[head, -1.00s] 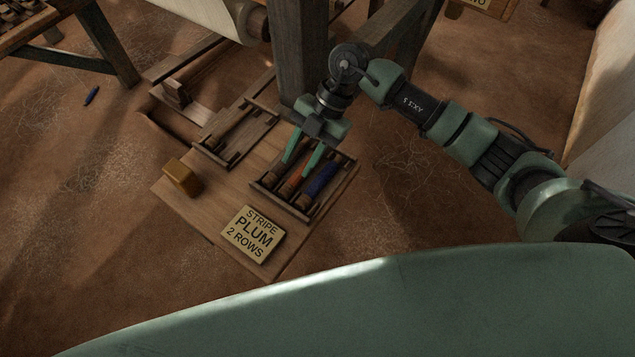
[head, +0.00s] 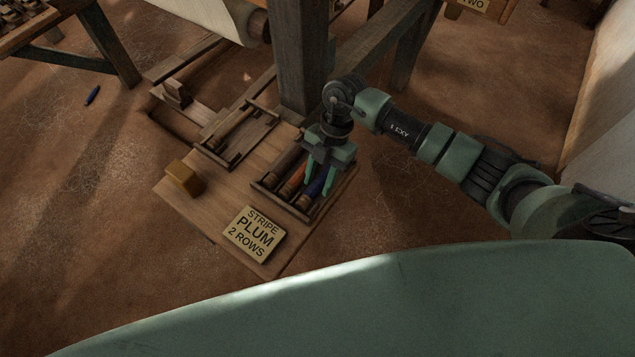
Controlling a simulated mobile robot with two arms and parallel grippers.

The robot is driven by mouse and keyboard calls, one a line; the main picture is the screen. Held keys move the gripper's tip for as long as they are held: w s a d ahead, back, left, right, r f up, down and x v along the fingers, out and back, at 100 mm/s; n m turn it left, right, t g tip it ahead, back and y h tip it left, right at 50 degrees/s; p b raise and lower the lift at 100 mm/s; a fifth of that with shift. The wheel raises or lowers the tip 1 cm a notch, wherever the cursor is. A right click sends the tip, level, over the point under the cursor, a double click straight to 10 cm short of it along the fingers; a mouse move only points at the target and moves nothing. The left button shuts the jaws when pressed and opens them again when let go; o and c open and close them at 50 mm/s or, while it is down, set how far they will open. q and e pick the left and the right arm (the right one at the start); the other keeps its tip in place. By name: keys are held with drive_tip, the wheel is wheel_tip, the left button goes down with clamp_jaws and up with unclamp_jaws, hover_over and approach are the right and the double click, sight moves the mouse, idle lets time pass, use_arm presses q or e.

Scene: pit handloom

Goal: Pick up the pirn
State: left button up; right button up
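A slotted wooden tray (head: 267,190) lies on a wooden board and holds pirns side by side. An orange pirn (head: 293,181) lies in the middle and a blue pirn (head: 316,187) to its right. A dark brownish pirn (head: 281,165) lies to the left of the orange one; its exact colour is hard to tell. My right gripper (head: 317,184) points down over the blue pirn, its green fingers apart on either side of it. The gripper hides part of that pirn, and I cannot tell whether the fingers touch it. My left gripper is not in view.
A sign (head: 253,234) reading "STRIPE PLUM 2 ROWS" and a yellowish block (head: 184,178) are on the board. Another wooden tray (head: 238,136) lies behind. A thick loom post (head: 302,60) stands close behind my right gripper. A small blue item (head: 92,95) lies on the floor.

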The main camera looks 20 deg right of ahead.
clamp_jaws()
drive_tip(key=shift+r, duration=0.15)
